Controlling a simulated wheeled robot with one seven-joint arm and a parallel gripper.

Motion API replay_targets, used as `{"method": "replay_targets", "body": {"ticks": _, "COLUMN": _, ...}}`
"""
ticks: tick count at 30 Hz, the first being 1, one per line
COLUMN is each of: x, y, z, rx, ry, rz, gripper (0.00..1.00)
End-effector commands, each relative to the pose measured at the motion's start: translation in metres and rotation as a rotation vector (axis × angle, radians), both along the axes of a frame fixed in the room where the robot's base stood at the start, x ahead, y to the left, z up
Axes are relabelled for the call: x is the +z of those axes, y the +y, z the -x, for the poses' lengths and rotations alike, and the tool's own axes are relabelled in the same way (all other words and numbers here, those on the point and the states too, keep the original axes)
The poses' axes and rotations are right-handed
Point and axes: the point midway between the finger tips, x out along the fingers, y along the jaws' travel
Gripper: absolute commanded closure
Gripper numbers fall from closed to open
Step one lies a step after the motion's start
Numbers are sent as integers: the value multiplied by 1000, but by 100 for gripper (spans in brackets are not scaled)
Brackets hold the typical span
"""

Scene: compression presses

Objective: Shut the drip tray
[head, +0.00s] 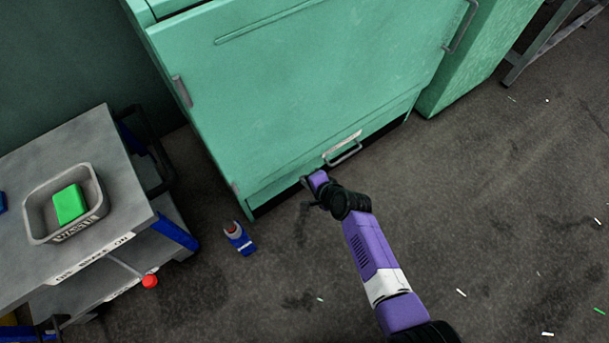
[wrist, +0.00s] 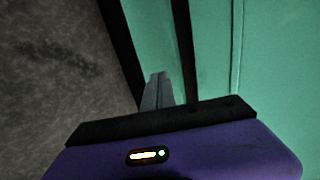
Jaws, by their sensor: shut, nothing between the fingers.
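The drip tray (head: 290,177) is the low green strip along the foot of the green press (head: 300,75). A grey bar handle (head: 343,154) with a pale label above it sits on its front. My gripper (head: 305,182) is close to the tray front, left of the handle. In the wrist view my shut, empty gripper (wrist: 156,88) points at the green strip (wrist: 153,35). A dark gap lies between that strip and the panel to its right. I cannot tell whether the fingertips touch the tray, or how far it stands out.
A grey cart (head: 90,140) stands at the left with a grey bin (head: 38,230) holding a green block (head: 69,205). A blue bottle-like item (head: 240,240) lies on the floor near the press's left corner. The floor right of my arm is mostly clear, with small scraps.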

Motion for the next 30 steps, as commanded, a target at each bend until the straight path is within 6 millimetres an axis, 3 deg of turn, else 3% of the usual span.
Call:
{"method": "replay_targets", "body": {"ticks": 15, "x": 60, "y": -38, "z": 53, "rx": -3, "ry": 5, "rz": 0, "gripper": 100}}
{"method": "replay_targets", "body": {"ticks": 30, "x": 68, "y": -46, "z": 62, "rx": 2, "ry": 3, "rz": 3, "gripper": 100}}
